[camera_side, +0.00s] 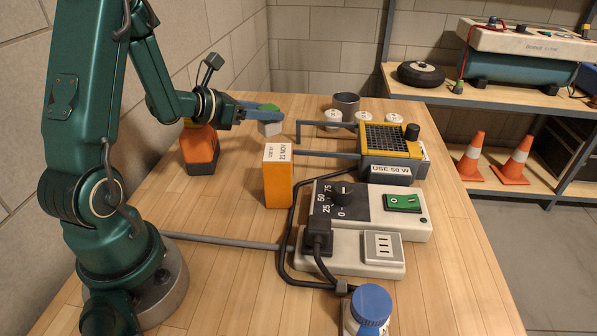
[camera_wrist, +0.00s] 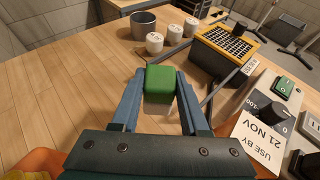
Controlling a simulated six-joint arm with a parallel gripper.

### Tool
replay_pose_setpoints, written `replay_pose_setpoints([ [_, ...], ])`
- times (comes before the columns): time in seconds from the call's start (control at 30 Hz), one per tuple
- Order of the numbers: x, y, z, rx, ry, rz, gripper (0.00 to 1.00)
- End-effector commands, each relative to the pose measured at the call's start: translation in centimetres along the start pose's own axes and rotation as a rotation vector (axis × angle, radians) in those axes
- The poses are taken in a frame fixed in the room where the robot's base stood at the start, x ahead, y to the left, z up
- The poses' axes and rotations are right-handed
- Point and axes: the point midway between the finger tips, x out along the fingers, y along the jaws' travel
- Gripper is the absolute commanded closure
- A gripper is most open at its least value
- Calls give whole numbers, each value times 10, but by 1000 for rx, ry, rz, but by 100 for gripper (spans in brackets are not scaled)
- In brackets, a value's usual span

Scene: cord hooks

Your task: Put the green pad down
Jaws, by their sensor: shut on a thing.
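The green pad (camera_wrist: 160,84) is between the two blue fingers of my gripper (camera_wrist: 161,78), which is shut on it. In the side view the pad (camera_side: 268,107) shows green on top with a pale part below it, at the far end of my arm. My gripper (camera_side: 272,116) reaches in from the left there, over the far part of the wooden bench (camera_side: 235,235). I cannot tell whether the pad's underside touches the bench. The fingers hide part of its sides.
Several white pots (camera_side: 333,118) and a grey cup (camera_side: 346,103) stand beyond the pad. A yellow-framed grid unit (camera_side: 390,140) with grey bars is to the right. An orange block (camera_side: 278,185) stands nearer; an orange-and-dark box (camera_side: 201,152) is left. Bench left of the pad looks clear (camera_wrist: 85,85).

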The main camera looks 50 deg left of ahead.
Motion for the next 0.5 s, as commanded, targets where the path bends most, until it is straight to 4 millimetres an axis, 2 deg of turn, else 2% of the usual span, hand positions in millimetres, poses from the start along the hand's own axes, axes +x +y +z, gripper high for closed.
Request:
replay_pose_setpoints([
  [0.17,5,-2,-10,-1,1,-8,100],
  [0.5,19,-2,-44,-1,1,-7,100],
])
